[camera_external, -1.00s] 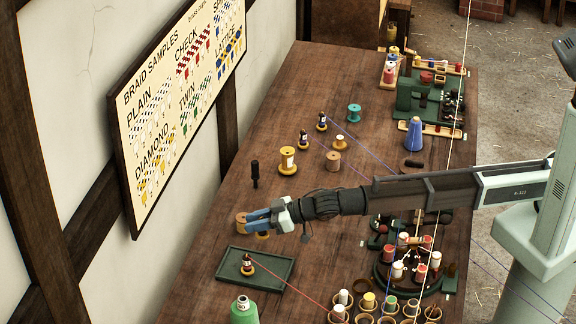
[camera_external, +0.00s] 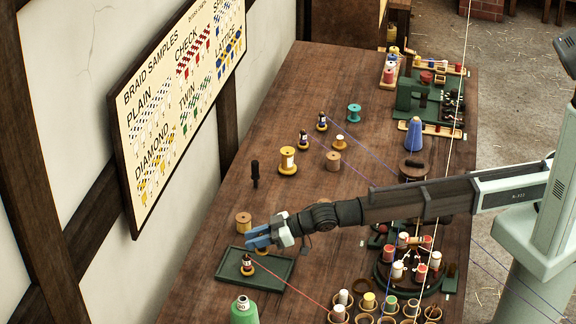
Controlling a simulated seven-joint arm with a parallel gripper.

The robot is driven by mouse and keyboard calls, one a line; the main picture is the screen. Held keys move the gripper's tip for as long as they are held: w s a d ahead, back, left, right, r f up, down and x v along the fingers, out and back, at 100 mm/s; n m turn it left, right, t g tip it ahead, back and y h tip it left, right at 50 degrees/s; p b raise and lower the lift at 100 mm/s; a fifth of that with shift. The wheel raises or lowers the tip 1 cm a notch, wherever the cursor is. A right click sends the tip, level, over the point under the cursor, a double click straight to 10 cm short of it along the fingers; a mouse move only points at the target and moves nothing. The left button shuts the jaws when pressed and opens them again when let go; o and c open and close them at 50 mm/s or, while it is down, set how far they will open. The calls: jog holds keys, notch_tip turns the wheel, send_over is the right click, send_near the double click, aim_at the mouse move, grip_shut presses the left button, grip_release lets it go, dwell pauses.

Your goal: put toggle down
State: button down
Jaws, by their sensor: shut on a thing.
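My gripper (camera_external: 259,238) is at the left end of my arm, over the back edge of the green tray (camera_external: 286,285). Its blue fingers are shut on the toggle (camera_external: 263,251). Only a small yellow part of the toggle shows below the fingers; the rest is hidden, so its full shape cannot be told. Whether it touches the tray cannot be told.
A wooden spool (camera_external: 243,222) stands just behind my gripper. A black upright peg (camera_external: 255,174) and a yellow spool (camera_external: 288,160) stand farther back. The tray's right part is bare.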

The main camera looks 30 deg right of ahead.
jog(key=shift+f, duration=1.7)
jog(key=shift+f, duration=0.1)
jog(key=c, duration=1.1)
grip_release()
jog(key=shift+c, duration=0.2)
jog(key=shift+s+d+r, duration=0.1)
jog(key=shift+d+r, duration=0.1)
jog(key=v, duration=1.1)
jog(key=shift+d, duration=0.25)
jog(key=shift+s, duration=0.15)
